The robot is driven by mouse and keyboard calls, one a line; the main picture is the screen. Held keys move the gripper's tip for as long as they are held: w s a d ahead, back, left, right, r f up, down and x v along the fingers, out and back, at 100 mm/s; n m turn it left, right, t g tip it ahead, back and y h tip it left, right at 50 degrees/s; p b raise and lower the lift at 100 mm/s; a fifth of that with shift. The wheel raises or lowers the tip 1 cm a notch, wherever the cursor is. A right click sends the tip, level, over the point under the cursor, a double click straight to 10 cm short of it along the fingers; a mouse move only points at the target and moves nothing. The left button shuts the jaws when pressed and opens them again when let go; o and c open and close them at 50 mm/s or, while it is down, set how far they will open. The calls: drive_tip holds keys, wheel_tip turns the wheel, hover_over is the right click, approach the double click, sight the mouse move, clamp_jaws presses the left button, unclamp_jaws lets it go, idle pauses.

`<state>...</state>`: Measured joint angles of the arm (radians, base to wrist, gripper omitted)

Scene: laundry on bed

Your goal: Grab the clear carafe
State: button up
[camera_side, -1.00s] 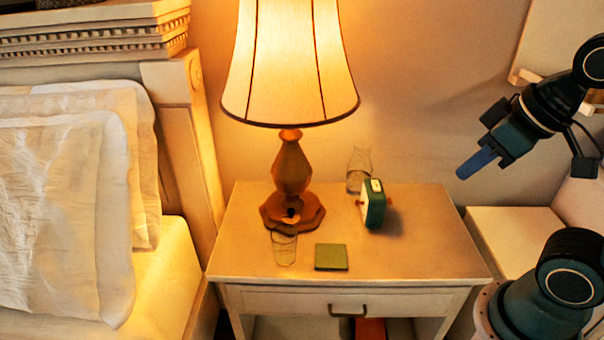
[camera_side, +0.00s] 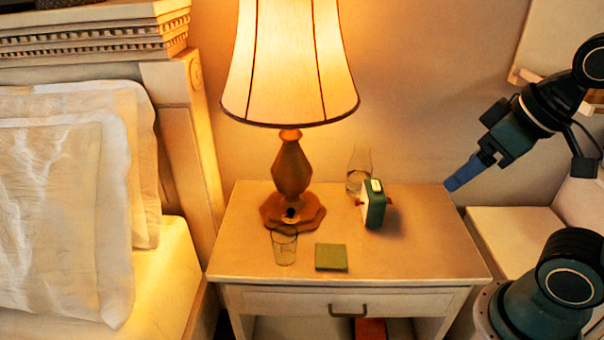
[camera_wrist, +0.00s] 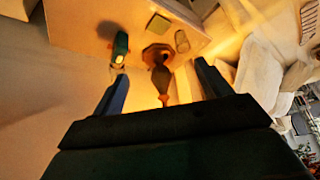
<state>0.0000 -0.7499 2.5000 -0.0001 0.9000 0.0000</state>
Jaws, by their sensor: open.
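The clear carafe (camera_side: 358,168) stands upright at the back of the nightstand, right of the lamp. Its lower right part is hidden behind a small green clock-like box (camera_side: 374,204). My gripper (camera_side: 463,172) is open and empty, in the air to the right of the carafe, near the nightstand's back right corner. In the wrist view my gripper (camera_wrist: 160,88) shows its two blue fingers spread wide, with the green box (camera_wrist: 120,45) between and beyond them.
A lamp (camera_side: 291,165) with a large shade stands on the nightstand (camera_side: 440,250). A clear drinking glass (camera_side: 284,248) and a green square coaster (camera_side: 331,257) lie toward the front. The bed (camera_side: 60,215) is at left. The nightstand's right side is clear.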

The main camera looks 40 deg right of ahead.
drive_tip(key=shift+r, duration=0.1)
wheel_tip(320, 180, up, 5)
drive_tip(key=w+d+r+m+h, duration=0.1)
drive_tip(key=w+d+r, duration=0.3)
drive_tip(key=w, duration=0.5)
drive_tip(key=w+d+r+m, duration=0.1)
drive_tip(key=w+d+r, duration=0.2)
drive_tip(key=w, duration=0.6)
drive_tip(key=w+d+f+m+g, duration=0.1)
drive_tip(key=w+d+f, duration=0.1)
drive_tip(key=w+d, duration=0.85)
drive_tip(key=w+d+f+m, duration=0.1)
drive_tip(key=w+d+f, duration=0.15)
drive_tip(key=d, duration=0.25)
drive_tip(key=w+d+f, duration=0.2)
drive_tip(key=w+d, duration=0.2)
drive_tip(key=d, duration=0.1)
drive_tip(key=w+d+f, duration=0.1)
drive_tip(key=f, duration=1.2)
drive_tip(key=w+d+f, duration=0.1)
drive_tip(key=w+f, duration=0.1)
drive_tip(key=f, duration=1.2)
drive_tip(key=shift+w+f+h, duration=0.25)
drive_tip(key=shift+h, duration=0.15)
